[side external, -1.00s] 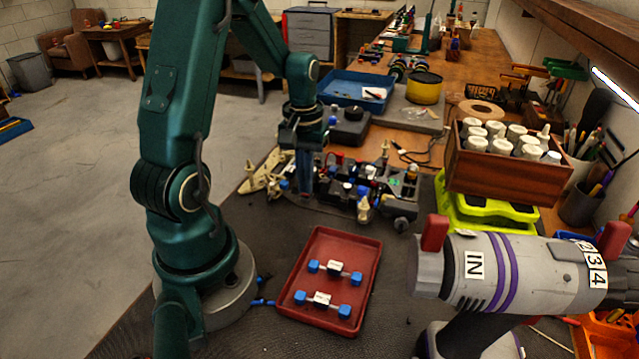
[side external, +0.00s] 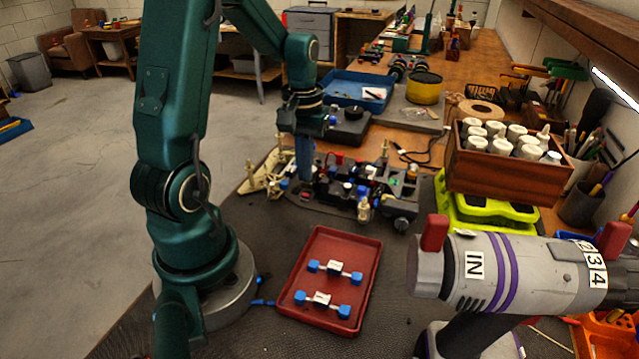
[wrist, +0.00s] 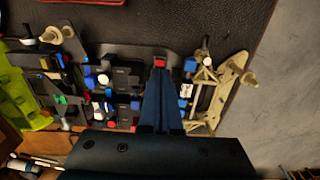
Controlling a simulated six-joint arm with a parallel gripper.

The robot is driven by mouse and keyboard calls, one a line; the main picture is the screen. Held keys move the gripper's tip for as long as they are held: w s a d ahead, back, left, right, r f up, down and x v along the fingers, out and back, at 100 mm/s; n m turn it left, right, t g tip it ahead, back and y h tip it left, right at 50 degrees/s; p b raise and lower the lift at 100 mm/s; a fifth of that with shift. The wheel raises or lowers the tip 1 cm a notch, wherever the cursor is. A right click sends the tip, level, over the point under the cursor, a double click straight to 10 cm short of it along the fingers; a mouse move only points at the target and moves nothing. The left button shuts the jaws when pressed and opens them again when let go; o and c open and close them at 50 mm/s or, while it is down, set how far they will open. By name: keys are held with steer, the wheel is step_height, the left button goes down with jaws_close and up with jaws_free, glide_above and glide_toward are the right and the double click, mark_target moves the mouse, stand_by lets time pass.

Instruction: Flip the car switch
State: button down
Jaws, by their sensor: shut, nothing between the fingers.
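The RC car (side external: 350,185) is an open chassis with black, blue and white parts, lying on the dark mat. It also shows in the wrist view (wrist: 110,85). My gripper (side external: 305,180) points down at the car's left part in the side view, its blue fingers closed together and empty. In the wrist view the closed fingertips (wrist: 160,70) are right by a small red part (wrist: 160,62), which may be the switch. I cannot tell whether they touch it. The fingers hide part of the chassis.
A red tray (side external: 330,285) with two blue-ended axles lies in front of the car. A wooden box of white bottles (side external: 510,160) stands on a yellow-green case (side external: 455,215) at the right. A large grey tool (side external: 510,270) fills the front right. A blue tray (side external: 355,88) is behind.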

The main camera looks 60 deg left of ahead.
mark_target(306, 195)
steer(key=shift+r, duration=1.75)
steer(key=s+d+r+m+t, duration=0.2)
steer(key=d+r+m, duration=0.1)
steer(key=d, duration=0.5)
steer(key=s+d+r+m+t, duration=0.3)
steer(key=d+m, duration=0.3)
steer(key=d, duration=0.2)
steer(key=shift+s+d+r+t, duration=0.3)
steer(key=shift+s+d+r, duration=0.05)
steer(key=shift+d+r, duration=0.05)
